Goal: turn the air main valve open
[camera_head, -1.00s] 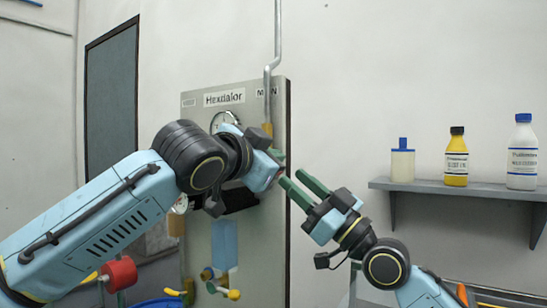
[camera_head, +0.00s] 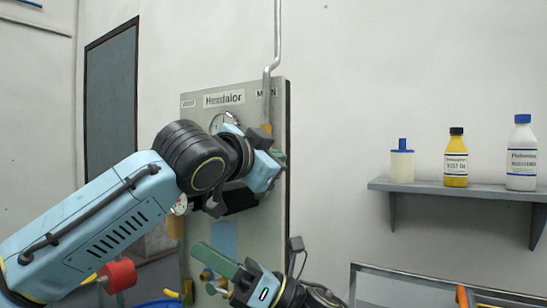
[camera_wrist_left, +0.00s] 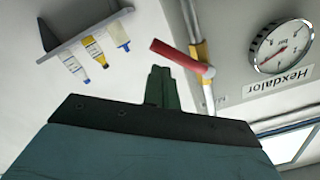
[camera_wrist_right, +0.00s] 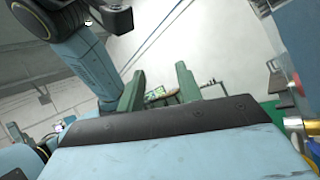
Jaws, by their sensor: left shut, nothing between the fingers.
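The air main valve's red handle (camera_wrist_left: 180,56) shows in the left wrist view, sticking out at an angle across its pipe (camera_wrist_left: 200,50). In the head view the handle is hidden behind my left gripper (camera_head: 281,157), which is at the panel's right edge. My left fingers (camera_wrist_left: 161,86) are shut together with nothing between them. Their tips appear close to the handle; I cannot tell whether they touch it. My right gripper (camera_head: 208,257) is low in front of the panel. In the right wrist view its fingers (camera_wrist_right: 159,84) are apart and empty.
The grey panel (camera_head: 255,220) carries a gauge (camera_wrist_left: 282,46) and a Hexdalor label (camera_head: 224,98). A wall shelf (camera_head: 460,188) with several bottles is to the right. A red cylinder (camera_head: 118,275) is at lower left. The wall between panel and shelf is clear.

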